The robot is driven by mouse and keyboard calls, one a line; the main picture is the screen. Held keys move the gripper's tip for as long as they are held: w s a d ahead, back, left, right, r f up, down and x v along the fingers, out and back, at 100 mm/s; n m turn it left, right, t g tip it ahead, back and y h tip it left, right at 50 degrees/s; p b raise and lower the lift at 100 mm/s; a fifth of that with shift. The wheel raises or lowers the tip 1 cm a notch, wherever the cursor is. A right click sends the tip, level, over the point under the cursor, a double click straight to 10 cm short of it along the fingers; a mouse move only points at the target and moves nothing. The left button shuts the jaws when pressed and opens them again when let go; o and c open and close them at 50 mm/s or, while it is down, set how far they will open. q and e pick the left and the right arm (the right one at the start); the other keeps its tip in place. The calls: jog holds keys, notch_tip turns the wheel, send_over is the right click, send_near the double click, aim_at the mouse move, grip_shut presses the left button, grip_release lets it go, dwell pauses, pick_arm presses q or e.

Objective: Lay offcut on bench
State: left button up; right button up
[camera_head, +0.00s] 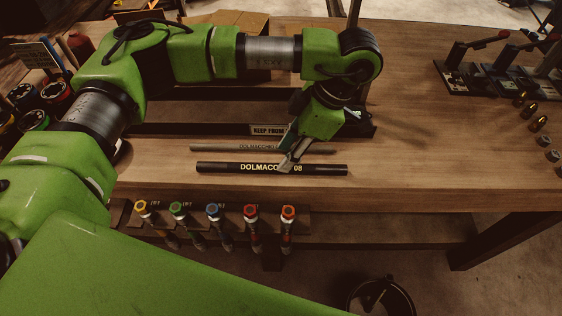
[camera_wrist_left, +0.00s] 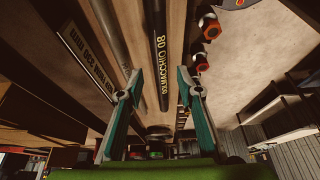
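A black hose piece (camera_head: 325,169) with yellow print ending in "08" lies flat near the front edge of the wooden bench (camera_head: 420,170). A thinner grey hose piece (camera_head: 215,148) lies parallel behind it. The frames do not show which one is called the offcut. My left gripper (camera_head: 288,166) reaches down at the middle of the black piece and covers part of its print. In the left wrist view my left gripper (camera_wrist_left: 159,80) has its two fingers apart, with the black piece (camera_wrist_left: 158,50) running between them and a gap on both sides. My right gripper is not in view.
Several marker-like tools (camera_head: 213,213) with coloured ends hang along the bench's front edge. Lever devices (camera_head: 470,65) and brass fittings (camera_head: 538,123) stand at the right. The bench right of the hoses is clear.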

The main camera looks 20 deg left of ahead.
pick_arm(q)
jog(key=b+v, duration=0.1)
jog(key=v, duration=0.6)
jog(key=shift+r, duration=0.3)
